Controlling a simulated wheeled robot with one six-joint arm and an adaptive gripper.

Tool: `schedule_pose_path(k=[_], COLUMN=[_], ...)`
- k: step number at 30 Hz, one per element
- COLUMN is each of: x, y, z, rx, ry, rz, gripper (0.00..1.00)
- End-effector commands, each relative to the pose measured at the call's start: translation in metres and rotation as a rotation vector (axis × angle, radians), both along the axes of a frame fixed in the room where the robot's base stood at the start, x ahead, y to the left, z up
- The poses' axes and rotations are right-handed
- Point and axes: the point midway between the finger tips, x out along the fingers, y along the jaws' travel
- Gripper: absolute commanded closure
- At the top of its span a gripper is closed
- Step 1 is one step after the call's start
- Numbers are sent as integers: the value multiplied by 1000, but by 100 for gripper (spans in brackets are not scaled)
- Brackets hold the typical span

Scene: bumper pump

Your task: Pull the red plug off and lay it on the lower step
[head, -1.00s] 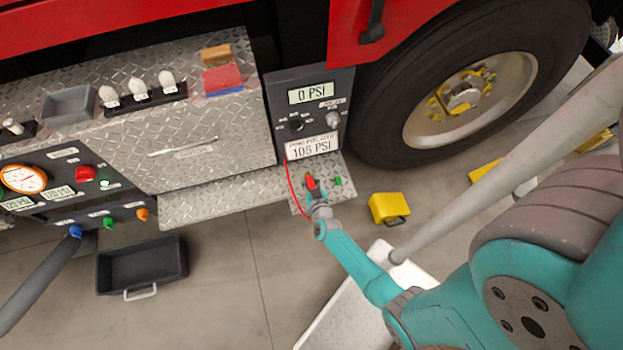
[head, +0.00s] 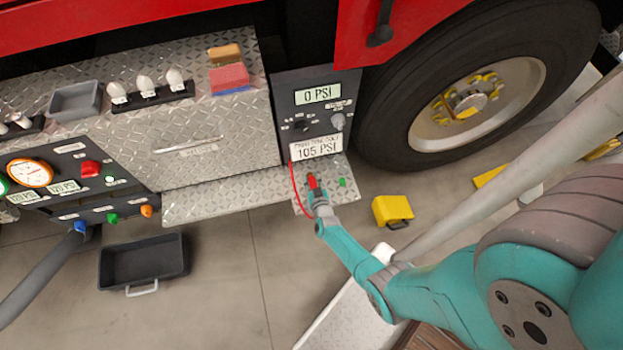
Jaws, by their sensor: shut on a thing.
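The red plug (head: 312,182) shows as a small red piece at the end of my gripper (head: 315,189), which is shut on it. The plug and my fingers overlap the small tread plate (head: 350,166) below the pressure panel. I cannot tell whether they touch that plate. A thin red cord (head: 293,186) runs from the panel's lower left edge down toward my gripper. The lower step (head: 220,201) is a bare diamond-plate ledge to the left of my gripper.
The pressure panel (head: 287,92) stands just above my gripper, reading 0 PSI and 105 PSI. A green piece (head: 342,182) lies on the small plate. A yellow block (head: 393,209) sits on the floor to the right. A black tray (head: 143,265) lies lower left.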

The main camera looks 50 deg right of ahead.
Motion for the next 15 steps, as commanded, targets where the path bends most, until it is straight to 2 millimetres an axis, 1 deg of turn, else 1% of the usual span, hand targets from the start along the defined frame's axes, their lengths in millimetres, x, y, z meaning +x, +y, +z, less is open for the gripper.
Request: schedule_pose_path(k=[2, 3, 5, 6, 7, 15], x=[0, 0, 0, 0, 0, 0], y=[0, 0, 0, 0, 0, 0], z=[0, 0, 0, 0, 0, 0], rx=[-1, -1, -1, -1, 0, 0], ry=[-1, -1, -1, -1, 0, 1], rz=[0, 0, 0, 0, 0, 0], gripper=[100, 68, 53, 43, 41, 41])
